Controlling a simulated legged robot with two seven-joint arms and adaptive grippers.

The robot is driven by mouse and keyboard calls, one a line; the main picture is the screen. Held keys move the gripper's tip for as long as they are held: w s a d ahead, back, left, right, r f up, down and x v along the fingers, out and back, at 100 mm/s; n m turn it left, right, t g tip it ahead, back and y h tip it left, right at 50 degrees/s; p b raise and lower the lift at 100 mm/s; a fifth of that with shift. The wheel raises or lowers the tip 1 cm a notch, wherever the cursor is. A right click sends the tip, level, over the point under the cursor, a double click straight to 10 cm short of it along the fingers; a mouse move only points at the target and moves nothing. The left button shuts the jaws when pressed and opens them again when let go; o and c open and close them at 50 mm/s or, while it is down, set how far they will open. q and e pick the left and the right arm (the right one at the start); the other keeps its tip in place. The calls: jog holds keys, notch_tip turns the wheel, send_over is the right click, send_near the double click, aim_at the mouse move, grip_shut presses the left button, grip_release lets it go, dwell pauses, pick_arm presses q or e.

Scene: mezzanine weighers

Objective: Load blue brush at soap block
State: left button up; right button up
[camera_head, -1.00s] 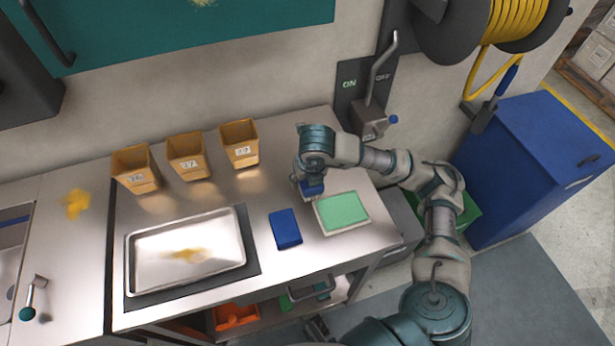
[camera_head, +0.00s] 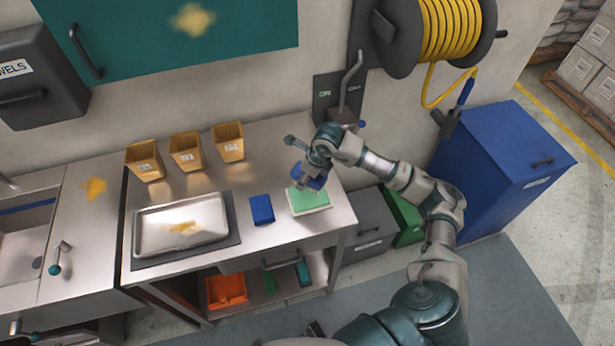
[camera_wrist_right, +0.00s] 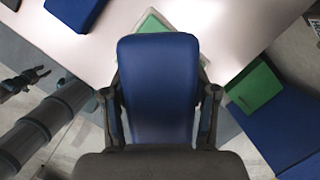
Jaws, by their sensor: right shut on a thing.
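My right gripper (camera_head: 306,172) is shut on the blue brush (camera_head: 316,183), which hangs just above the green soap block (camera_head: 305,201). I cannot tell whether they touch. In the right wrist view, the brush (camera_wrist_right: 158,85) fills the space between the fingers of my right gripper (camera_wrist_right: 159,100) and hides most of the soap block (camera_wrist_right: 152,24). The soap block lies on a pale tray (camera_head: 312,212) near the table's right end. My left gripper (camera_wrist_right: 28,80) shows small at the left of the wrist view, its fingers seemingly apart and empty.
A blue block (camera_head: 262,210) lies left of the soap. A metal tray (camera_head: 142,245) with a yellow smear sits further left on the table. Three tan bins (camera_head: 228,145) stand at the back. A blue cabinet (camera_head: 500,165) stands right of the table.

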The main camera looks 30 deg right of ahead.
aim_at(305, 193)
jog(key=shift+f, duration=0.4)
jog(key=shift+b+x, duration=0.8)
jog(key=shift+x, duration=0.3)
jog(key=shift+s+d+f+b, duration=0.15)
jog(key=shift+f+b, duration=0.2)
jog(key=shift+f, duration=0.2)
jog(key=shift+s+d+f+b, duration=0.1)
jog(key=shift+f+b, duration=0.2)
jog(key=shift+f, duration=0.3)
pick_arm(q)
jog(key=shift+w+d+f, duration=0.2)
jog(key=shift+w, duration=0.65)
jog(key=shift+w+d+f, duration=0.2)
jog(key=shift+w, duration=0.65)
jog(key=shift+w+d+f, duration=0.2)
jog(key=shift+w, duration=0.65)
pick_arm(e)
jog(key=shift+f, duration=0.45)
pick_arm(q)
jog(key=shift+s+f+b, duration=0.1)
jog(key=shift+f+b, duration=0.35)
jog(key=shift+b, duration=0.25)
pick_arm(e)
jog(key=shift+f, duration=0.5)
jog(key=shift+r+p, duration=2.2)
jog(key=shift+r, duration=1.4)
pick_arm(q)
jog(key=r, duration=0.4)
jog(key=shift+w+r, duration=0.2)
jog(key=shift+w, duration=0.2)
